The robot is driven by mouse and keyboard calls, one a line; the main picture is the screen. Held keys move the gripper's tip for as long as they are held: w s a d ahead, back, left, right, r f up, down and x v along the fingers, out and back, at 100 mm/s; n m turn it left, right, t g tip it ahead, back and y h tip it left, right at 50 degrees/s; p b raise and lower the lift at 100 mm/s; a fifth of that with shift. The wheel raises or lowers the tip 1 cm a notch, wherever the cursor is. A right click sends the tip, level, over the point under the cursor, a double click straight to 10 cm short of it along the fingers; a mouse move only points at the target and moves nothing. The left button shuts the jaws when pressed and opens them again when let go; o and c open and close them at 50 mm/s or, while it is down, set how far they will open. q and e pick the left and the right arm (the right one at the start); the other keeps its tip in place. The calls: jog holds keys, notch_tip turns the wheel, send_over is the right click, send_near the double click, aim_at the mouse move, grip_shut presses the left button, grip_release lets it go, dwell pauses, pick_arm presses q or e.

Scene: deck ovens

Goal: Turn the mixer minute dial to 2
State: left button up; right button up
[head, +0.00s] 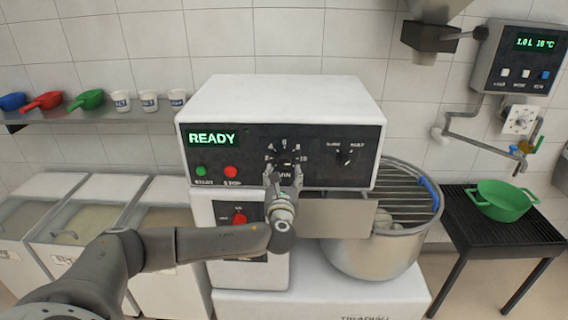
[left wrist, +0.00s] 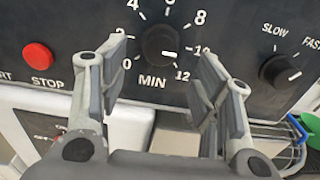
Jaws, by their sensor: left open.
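The minute dial is a black round knob (head: 285,157) on the mixer's dark panel (head: 225,158), marked MIN. It also shows in the left wrist view (left wrist: 159,43), ringed by numbers from 0 at lower left to 12 at lower right. A short white mark on the knob seems to point to the lower right, between 10 and 12. My left gripper (head: 284,172) is in front of the dial. In the left wrist view the gripper (left wrist: 160,62) is open, with one finger on each side of the knob and nothing between them. Contact cannot be told. My right gripper is not in view.
A green START button (head: 201,171) and red STOP button (head: 231,171) sit left of the dial; a speed knob (head: 344,157) sits right. The display (head: 213,139) reads READY. A steel bowl (head: 375,255) with a wire guard stands below right.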

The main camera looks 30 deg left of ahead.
aim_at(284, 165)
pick_arm(q)
jog(key=shift+p+x, duration=0.5)
jog(key=shift+x, duration=2.3)
jog(key=c, duration=1)
jog(key=shift+f, duration=0.1)
